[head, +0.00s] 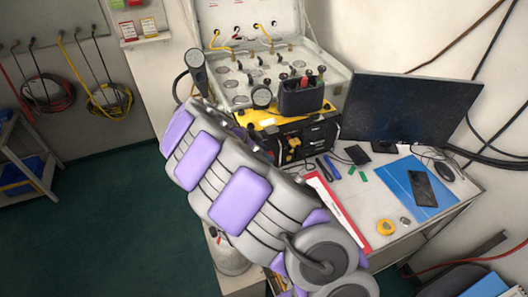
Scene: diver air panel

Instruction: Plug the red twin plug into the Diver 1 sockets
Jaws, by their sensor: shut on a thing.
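The diver air panel (243,72) is an open light-grey case with gauges and fittings, standing at the back of the desk. A black holder-like block (300,98) sits at its front right, with several dark upright pieces and a small red piece (304,85) at its top. I cannot tell whether this red piece is the red twin plug. The Diver 1 sockets cannot be made out; small dark fittings show in the case lid (254,26). My arm reaches up and left across the front of the desk.
A monitor (408,108) stands right of the panel. A yellow-and-black unit (296,138) is under the case front. A red-edged binder (340,212), blue folder (405,180), phone (423,188) and yellow tape roll (386,227) lie on the desk. Hoses hang left; green floor is clear.

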